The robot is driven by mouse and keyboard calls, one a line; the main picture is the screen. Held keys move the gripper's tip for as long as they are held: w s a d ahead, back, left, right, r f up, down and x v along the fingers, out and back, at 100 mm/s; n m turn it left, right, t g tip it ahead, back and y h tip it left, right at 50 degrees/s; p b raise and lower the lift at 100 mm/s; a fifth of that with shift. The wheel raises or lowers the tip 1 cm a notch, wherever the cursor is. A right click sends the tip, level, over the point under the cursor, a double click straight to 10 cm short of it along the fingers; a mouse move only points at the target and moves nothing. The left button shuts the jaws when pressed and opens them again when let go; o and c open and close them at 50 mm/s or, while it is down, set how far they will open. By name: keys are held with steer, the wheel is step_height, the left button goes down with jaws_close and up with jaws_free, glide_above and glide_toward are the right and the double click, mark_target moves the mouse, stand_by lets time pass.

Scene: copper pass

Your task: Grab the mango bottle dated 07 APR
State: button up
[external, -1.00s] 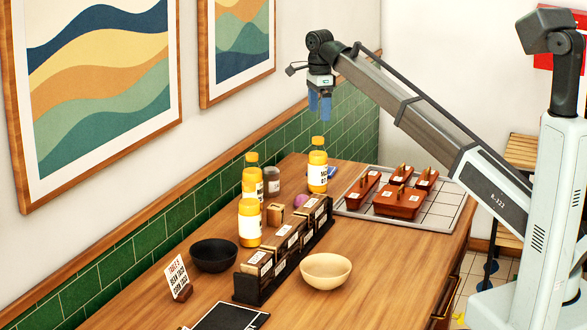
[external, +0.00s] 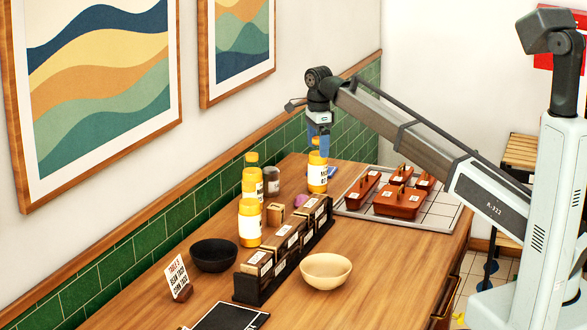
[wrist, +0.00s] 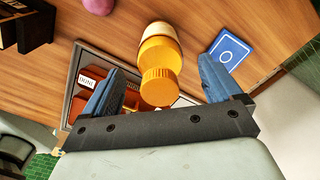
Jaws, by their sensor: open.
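A dark rack of labelled boxes (external: 262,285) runs in front of the bottles. A grey jar (external: 272,180) and purple object (external: 300,201) stand nearby. A blue card (wrist: 229,50) lies beside the bottle. A tray (external: 425,222) with reddish containers is to the right; bowls (external: 326,271) stand nearer.

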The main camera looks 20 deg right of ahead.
step_height(320, 180, down, 2)
steer(key=shift+f, duration=0.2)
jaws_close()
stand_by(0.8)
